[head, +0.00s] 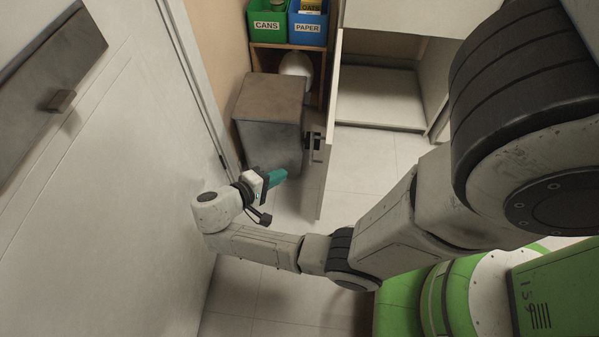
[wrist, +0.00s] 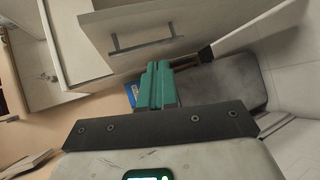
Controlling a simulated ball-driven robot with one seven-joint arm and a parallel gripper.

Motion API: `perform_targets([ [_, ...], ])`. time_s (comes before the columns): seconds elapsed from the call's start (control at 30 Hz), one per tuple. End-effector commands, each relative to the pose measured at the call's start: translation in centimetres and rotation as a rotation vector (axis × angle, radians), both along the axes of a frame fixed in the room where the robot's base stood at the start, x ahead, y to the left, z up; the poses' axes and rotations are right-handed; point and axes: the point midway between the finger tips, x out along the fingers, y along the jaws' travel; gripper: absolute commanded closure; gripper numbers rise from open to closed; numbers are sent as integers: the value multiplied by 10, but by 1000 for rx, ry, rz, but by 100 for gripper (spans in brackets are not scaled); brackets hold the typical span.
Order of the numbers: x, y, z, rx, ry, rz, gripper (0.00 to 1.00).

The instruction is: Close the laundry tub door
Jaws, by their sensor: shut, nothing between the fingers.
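The laundry tub door (head: 326,125) is a pale panel standing open, seen nearly edge-on in the head view, with a dark handle (head: 316,146) on its left side. To its right is the open, pale cabinet (head: 380,95), which looks empty. My gripper (head: 278,177) has teal fingers that are shut with nothing between them. It is left of the door's lower part, with a gap to it in the picture. The shut fingers also show in the wrist view (wrist: 156,86). A pale panel with a bar handle (wrist: 145,43) lies beyond them there; I cannot tell whether it is this door.
A grey box (head: 268,110) stands left of the door, close to my gripper. Behind it, a wooden shelf (head: 262,58) holds a green CANS bin (head: 268,25) and a blue PAPER bin (head: 308,27). A large white door (head: 110,150) is at the left. Tiled floor is clear around the cabinet.

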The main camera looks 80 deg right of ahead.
Motion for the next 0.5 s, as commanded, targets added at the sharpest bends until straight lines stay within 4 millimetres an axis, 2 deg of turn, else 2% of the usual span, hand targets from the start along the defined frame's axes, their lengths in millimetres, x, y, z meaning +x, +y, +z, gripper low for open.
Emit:
perform_targets([
  [0.03, 8, -3, -27, -56, 26, 1, 100],
  [0.13, 22, -8, -41, -169, 68, 12, 100],
  [0.33, 43, -12, -55, -321, 121, 42, 100],
  [0.5, 48, -14, -56, -369, 137, 56, 100],
])
